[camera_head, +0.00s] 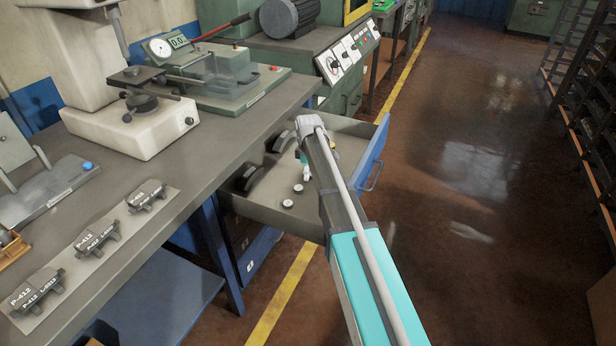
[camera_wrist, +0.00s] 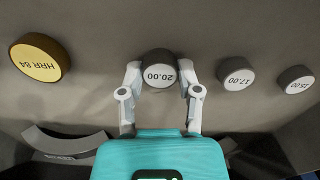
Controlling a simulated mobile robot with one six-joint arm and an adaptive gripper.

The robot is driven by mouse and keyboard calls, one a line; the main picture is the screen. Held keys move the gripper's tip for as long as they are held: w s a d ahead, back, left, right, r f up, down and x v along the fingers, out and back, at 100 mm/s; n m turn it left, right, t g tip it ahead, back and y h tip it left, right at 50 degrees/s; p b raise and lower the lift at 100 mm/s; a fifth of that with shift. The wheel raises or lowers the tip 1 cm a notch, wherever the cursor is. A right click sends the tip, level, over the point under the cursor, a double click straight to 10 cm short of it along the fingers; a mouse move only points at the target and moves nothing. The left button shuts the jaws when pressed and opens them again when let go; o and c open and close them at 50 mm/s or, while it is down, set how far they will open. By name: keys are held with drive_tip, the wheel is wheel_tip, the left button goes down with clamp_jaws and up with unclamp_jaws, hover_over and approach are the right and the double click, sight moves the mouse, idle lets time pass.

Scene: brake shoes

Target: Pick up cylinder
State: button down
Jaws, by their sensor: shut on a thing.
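A short dark cylinder (camera_wrist: 158,70) with a white top marked 20.00 stands in the open drawer (camera_head: 270,204). My gripper (camera_wrist: 160,76) reaches into the drawer and its two fingers are shut on this cylinder, one on each side. In the head view, my gripper (camera_head: 306,174) is partly hidden by my arm, and the held cylinder cannot be made out clearly. The cylinder appears to be at the drawer floor; any gap under it cannot be told.
A gold-topped disc (camera_wrist: 40,58) marked HRR 84 lies left of my gripper. A cylinder marked 17.00 (camera_wrist: 236,74) and a smaller one (camera_wrist: 296,80) stand to the right. Dark curved brake shoes (camera_head: 247,177) lie nearby. The drawer has a blue front (camera_head: 372,158); a workbench (camera_head: 185,182) adjoins it.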

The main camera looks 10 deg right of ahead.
drive_tip(key=shift+r, duration=0.1)
idle(0.3)
wheel_tip(320, 180, up, 3)
drive_tip(key=p, duration=0.2)
drive_tip(key=shift+f+p, duration=0.2)
drive_tip(key=shift+p, duration=0.2)
drive_tip(key=s+a+r+p, duration=0.2)
drive_tip(key=s+r+p, duration=0.8)
drive_tip(key=s, duration=0.3)
drive_tip(key=shift+s+a, duration=0.35)
drive_tip(key=shift+r, duration=0.1)
wheel_tip(320, 180, up, 14)
drive_tip(key=p, duration=1.4)
drive_tip(key=shift+r+p, duration=0.15)
drive_tip(key=shift+p, duration=0.15)
drive_tip(key=shift+s, duration=0.1)
